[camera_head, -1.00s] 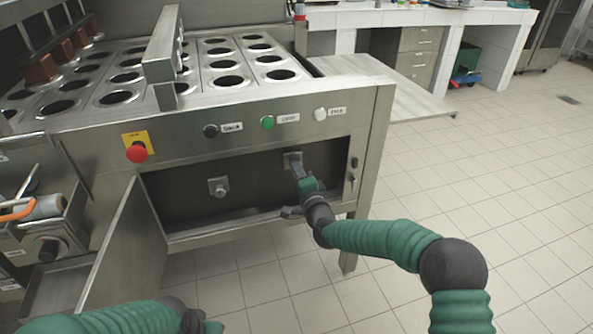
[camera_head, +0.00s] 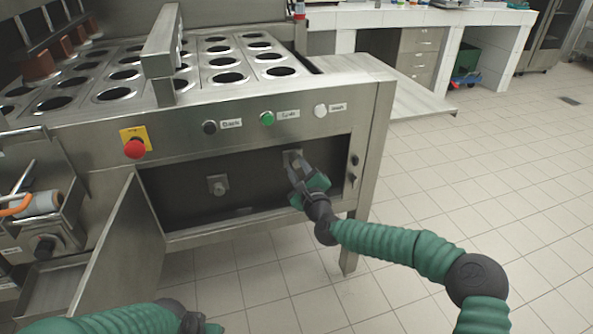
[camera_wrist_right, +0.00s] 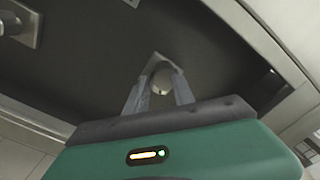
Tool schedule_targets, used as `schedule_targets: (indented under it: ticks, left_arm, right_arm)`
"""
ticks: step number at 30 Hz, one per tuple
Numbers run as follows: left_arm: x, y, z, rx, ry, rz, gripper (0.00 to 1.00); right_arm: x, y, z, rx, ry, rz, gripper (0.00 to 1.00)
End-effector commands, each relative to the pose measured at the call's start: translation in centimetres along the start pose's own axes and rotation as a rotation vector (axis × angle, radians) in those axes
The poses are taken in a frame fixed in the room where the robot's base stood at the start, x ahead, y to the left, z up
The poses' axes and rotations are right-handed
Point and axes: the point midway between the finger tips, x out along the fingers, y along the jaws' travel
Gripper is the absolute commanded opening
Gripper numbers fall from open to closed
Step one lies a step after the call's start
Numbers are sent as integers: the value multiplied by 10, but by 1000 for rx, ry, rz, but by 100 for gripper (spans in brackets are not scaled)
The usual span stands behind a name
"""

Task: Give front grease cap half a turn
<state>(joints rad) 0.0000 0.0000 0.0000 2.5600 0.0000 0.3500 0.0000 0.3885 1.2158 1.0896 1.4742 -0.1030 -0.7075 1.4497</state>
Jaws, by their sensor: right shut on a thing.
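Inside the open front compartment of the machine, two small metal grease caps sit on square plates on the dark back wall. My right gripper (camera_head: 296,170) reaches in at the right cap (camera_head: 292,157) and is shut on it. In the right wrist view, the grey fingers (camera_wrist_right: 160,92) stand on either side of the round cap (camera_wrist_right: 161,78), in front of its plate. The other cap (camera_head: 218,187) is free, to the left; its plate also shows at the top left of the wrist view. My left gripper (camera_head: 200,326) is low at the bottom edge, partly cut off, its fingers unclear.
The compartment door (camera_head: 125,245) hangs open at the left. The compartment's bottom lip (camera_head: 240,228) and right post (camera_head: 372,150) border my right arm. A red emergency button (camera_head: 134,149) and other buttons are above. Open tiled floor lies right.

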Motion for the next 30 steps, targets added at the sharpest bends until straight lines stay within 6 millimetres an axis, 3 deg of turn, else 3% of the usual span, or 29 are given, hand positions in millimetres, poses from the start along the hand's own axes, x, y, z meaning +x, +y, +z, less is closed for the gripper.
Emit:
schedule_targets:
  ticks: [1,15,30]
  left_arm:
    - [4,0,1,0,0,0,36]
    - [20,0,5,0,0,0,36]
    - [24,0,6,0,0,0,36]
  right_arm:
    - [-1,6,-8,48,10,8,0]
    - [-1,7,-8,413,11,9,0]
    - [0,6,-6,533,11,9,0]
